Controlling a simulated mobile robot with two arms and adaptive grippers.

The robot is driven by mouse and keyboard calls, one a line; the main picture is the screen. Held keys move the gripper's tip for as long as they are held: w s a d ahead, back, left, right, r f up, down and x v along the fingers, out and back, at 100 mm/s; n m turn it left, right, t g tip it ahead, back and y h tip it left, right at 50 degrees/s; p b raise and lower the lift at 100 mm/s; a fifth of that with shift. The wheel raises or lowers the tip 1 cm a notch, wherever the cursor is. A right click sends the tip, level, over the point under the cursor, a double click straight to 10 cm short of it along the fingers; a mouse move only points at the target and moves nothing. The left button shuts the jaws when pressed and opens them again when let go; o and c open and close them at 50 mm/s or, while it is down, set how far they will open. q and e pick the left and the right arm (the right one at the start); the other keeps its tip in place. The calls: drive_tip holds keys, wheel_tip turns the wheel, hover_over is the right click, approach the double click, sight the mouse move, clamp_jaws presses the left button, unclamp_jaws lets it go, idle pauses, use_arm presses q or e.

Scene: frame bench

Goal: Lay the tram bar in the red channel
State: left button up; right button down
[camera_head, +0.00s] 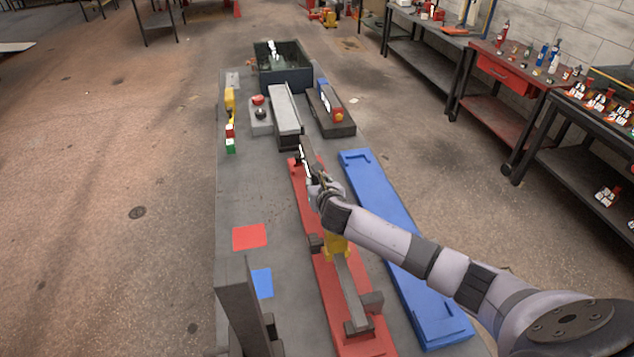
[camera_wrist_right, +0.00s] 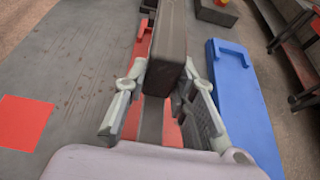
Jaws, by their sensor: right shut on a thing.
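A dark grey bar (camera_wrist_right: 168,45) is between the fingers of my right gripper (camera_wrist_right: 160,95). It points away from the wrist, above the red channel. In the head view the right gripper (camera_head: 312,180) is over the far part of the red channel (camera_head: 325,273), partly hiding it and the bar (camera_head: 308,153). I cannot tell whether the bar touches the channel. The red channel also shows below the bar in the right wrist view (camera_wrist_right: 131,120). A grey strip (camera_head: 349,285) lies along the near part of the channel. My left gripper is not in view.
A blue channel (camera_head: 385,225) lies to the right. A long grey block (camera_head: 286,112), a dark bin (camera_head: 266,74) and a dark tray (camera_head: 338,128) stand at the far end. Red (camera_head: 249,237) and blue (camera_head: 262,283) squares mark the bench's left side, which is mostly clear.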

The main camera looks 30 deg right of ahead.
drive_tip(key=shift+w+r+p, duration=0.1)
drive_tip(key=shift+r+p, duration=0.15)
drive_tip(key=shift+p, duration=0.1)
drive_tip(key=shift+f+b, duration=1.2)
drive_tip(key=shift+f, duration=0.8)
idle(0.4)
drive_tip(key=c, duration=1.3)
unclamp_jaws()
drive_tip(key=shift+o, duration=0.3)
drive_tip(key=shift+f, duration=0.1)
drive_tip(key=shift+s+f, duration=0.2)
drive_tip(key=shift+f, duration=0.05)
drive_tip(key=shift+s+a+r, duration=0.1)
drive_tip(key=shift+s+r, duration=0.15)
drive_tip(key=shift+s, duration=0.05)
drive_tip(key=v, duration=1.1)
drive_tip(key=shift+a+r, duration=0.1)
drive_tip(key=shift+s, duration=0.1)
